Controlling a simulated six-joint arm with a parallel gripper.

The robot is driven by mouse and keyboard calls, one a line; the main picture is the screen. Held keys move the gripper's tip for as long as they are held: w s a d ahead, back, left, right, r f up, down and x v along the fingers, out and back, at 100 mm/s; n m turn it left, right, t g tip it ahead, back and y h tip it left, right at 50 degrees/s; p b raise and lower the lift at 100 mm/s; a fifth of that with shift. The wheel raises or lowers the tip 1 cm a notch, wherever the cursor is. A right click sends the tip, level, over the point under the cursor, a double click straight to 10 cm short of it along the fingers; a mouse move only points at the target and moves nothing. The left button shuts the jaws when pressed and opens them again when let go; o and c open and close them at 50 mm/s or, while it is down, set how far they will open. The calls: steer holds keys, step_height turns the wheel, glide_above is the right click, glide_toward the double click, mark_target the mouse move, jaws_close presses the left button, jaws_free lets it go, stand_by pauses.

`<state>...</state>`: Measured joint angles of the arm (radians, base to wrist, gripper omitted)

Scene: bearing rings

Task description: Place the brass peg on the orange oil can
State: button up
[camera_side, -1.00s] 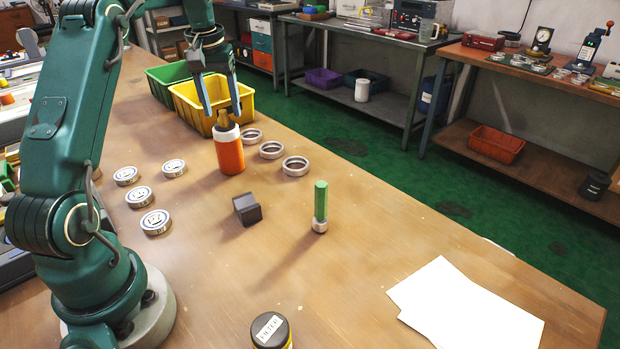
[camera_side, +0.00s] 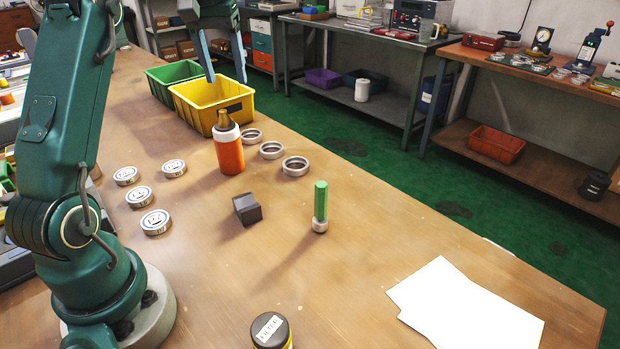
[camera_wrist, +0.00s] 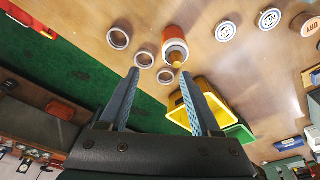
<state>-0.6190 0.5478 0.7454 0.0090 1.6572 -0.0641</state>
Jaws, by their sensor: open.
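The orange oil can (camera_side: 229,154) stands upright on the wooden bench, with a white band and a dark top. The brass peg (camera_side: 224,119) sits on top of the can, slightly tilted in the side view. The can (camera_wrist: 174,36) and the peg (camera_wrist: 177,64) also show in the wrist view, just beyond the fingertips. My gripper (camera_side: 226,80) is open and empty, above the can and apart from the peg. Its two blue-grey fingers also show in the wrist view (camera_wrist: 160,72), spread wide with nothing between them.
A yellow bin (camera_side: 212,103) and a green bin (camera_side: 172,82) stand behind the can. Silver rings (camera_side: 271,150) lie to its right, labelled discs (camera_side: 139,196) to its left. A dark block (camera_side: 247,208) and a green peg in a ring (camera_side: 320,202) stand nearer. White paper (camera_side: 466,305) lies at front right.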

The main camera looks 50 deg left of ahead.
steer(key=s+d+r+m+t, duration=0.1)
steer(key=s+d+r+m, duration=0.1)
steer(key=d, duration=0.7)
steer(key=s+d+f+m+t, duration=0.1)
steer(key=s+d+f+m, duration=0.2)
steer(key=s+d, duration=0.3)
steer(key=s+d+f+m+t+h, duration=0.1)
steer(key=s+d+f+m, duration=0.1)
steer(key=s+d+f, duration=0.3)
steer(key=s+d, duration=0.1)
steer(key=s, duration=0.1)
steer(key=shift+s+d+f+m+t, duration=0.2)
steer(key=shift+s+d+m+t, duration=0.1)
steer(key=shift+d+m+t, duration=0.1)
